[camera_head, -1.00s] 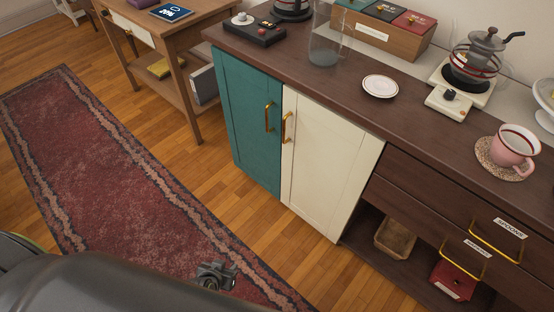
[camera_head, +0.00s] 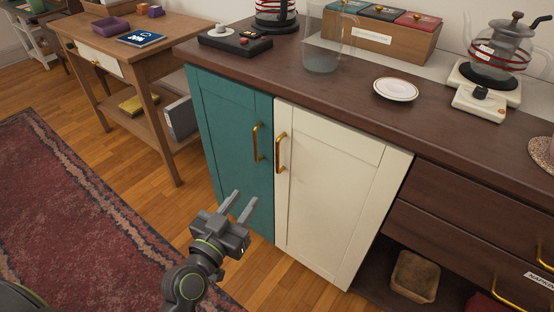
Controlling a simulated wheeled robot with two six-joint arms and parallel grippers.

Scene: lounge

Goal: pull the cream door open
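The cream door (camera_head: 330,190) is shut in the front of the dark wood counter, right of a teal door (camera_head: 232,135). Its brass handle (camera_head: 281,153) is a vertical bar near its upper left edge. My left gripper (camera_head: 240,205) is in front of the lower part of the teal door, below and left of the cream door's handle. Its two fingers are spread apart with nothing between them, and it touches no handle. My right gripper is not in view.
The teal door has its own brass handle (camera_head: 258,142) close beside the cream one. A white plate (camera_head: 396,89), glass pitcher (camera_head: 323,45) and coffee maker (camera_head: 492,60) stand on the counter (camera_head: 440,110). A basket (camera_head: 415,277) sits in the open shelf. Wood floor lies in front.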

